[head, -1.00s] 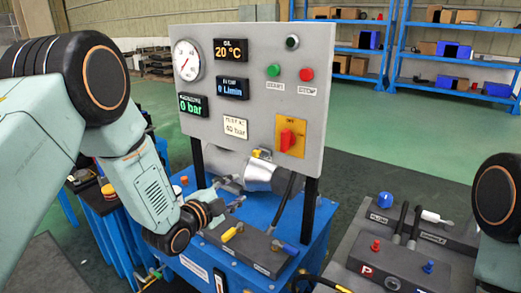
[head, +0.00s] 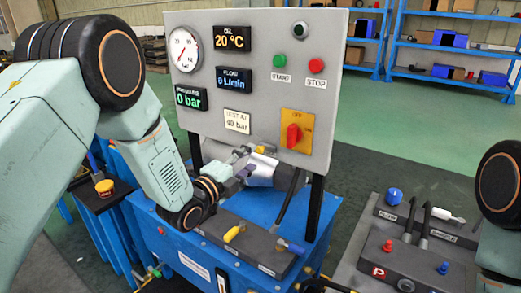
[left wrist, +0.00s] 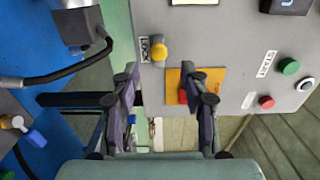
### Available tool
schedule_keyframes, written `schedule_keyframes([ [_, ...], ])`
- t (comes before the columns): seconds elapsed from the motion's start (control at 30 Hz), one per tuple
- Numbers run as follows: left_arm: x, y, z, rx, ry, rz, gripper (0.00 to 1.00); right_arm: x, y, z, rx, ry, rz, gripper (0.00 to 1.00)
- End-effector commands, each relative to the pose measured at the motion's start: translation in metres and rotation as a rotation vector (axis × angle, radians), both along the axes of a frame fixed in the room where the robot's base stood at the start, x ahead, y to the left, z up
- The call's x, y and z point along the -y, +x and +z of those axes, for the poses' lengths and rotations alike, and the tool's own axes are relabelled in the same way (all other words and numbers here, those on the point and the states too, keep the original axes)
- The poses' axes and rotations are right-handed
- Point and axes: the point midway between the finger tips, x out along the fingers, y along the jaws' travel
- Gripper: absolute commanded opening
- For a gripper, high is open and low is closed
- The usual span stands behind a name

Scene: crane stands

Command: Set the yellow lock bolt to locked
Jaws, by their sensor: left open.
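The yellow lock bolt (left wrist: 158,51) is a small round knob beside a LOCK label near the panel edge in the left wrist view. In the head view only a small yellow bit of it (head: 260,149) shows at the panel's lower edge. My left gripper (head: 243,163) is open and empty, close to the lower edge of the panel. In the left wrist view its two fingers (left wrist: 162,76) stand apart, with the bolt just beyond the tips and roughly between them. I cannot see any contact. My right gripper is out of view.
The grey gauge panel (head: 255,60) stands on black posts over a blue unit (head: 185,240). A red rotary switch (head: 293,134) on an orange plate is close to the bolt. A silver motor (head: 273,172) and black hose sit behind my fingers. Yellow and blue levers stand below.

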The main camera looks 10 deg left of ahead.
Motion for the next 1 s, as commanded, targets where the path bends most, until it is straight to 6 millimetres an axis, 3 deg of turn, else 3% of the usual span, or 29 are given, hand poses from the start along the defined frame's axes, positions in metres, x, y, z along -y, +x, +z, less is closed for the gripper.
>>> schedule_keyframes([
  [0.2, 0.013, 0.034, -0.001, 0.001, -0.002, -0.001, 0.45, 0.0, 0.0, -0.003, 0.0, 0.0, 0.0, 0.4],
  [0.43, 0.021, 0.057, 0.0, 0.0, -0.003, 0.0, 0.45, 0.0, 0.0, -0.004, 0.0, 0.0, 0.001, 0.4],
  [0.83, 0.022, 0.063, 0.0, -0.001, -0.005, 0.0, 0.45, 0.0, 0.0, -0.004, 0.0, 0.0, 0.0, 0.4],
  [1.0, 0.022, 0.063, 0.0, -0.001, -0.004, 0.0, 0.31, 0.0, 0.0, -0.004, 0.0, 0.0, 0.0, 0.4],
])
